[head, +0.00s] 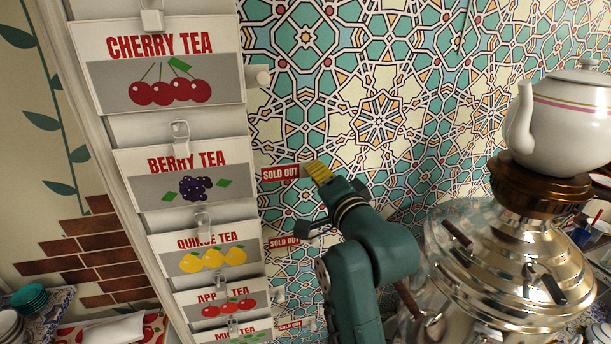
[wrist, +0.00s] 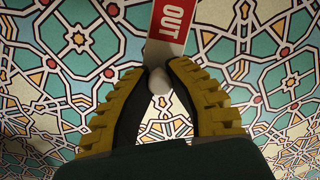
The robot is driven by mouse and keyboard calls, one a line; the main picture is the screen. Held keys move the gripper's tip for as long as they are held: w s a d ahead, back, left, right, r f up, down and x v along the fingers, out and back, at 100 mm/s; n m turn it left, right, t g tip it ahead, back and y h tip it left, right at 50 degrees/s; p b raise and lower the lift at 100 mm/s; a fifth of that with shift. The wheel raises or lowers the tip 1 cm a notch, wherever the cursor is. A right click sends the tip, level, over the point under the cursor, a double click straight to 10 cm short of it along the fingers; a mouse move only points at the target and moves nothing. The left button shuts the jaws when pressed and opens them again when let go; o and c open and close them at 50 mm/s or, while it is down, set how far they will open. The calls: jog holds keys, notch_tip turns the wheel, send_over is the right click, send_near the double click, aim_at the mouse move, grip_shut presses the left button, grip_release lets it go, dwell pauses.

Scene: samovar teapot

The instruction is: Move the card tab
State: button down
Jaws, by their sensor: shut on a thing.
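A red card tab reading "SOLD OUT" (head: 280,173) sticks out to the right of the "BERRY TEA" sign (head: 187,176). My gripper (head: 316,172) is at the tab's right end, with its yellow fingers shut on it. In the wrist view the fingertips (wrist: 157,80) close around a small whitish knob at the tab's end, and the red tab (wrist: 173,22) extends away past them, with "OUT" readable. The fingertips partly hide the knob.
Other sold-out tabs show beside the quince sign (head: 284,242) and the lowest sign (head: 289,325). A white knob (head: 259,76) sits beside the cherry sign (head: 160,68). A metal samovar (head: 500,275) with a white teapot (head: 570,120) stands right of my arm. A patterned tile wall is behind.

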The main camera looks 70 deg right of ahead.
jog(key=shift+s+d, duration=0.1)
jog(key=shift+s, duration=0.05)
jog(key=c, duration=1.2)
grip_release()
jog(key=shift+s+f, duration=0.1)
jog(key=v, duration=1.2)
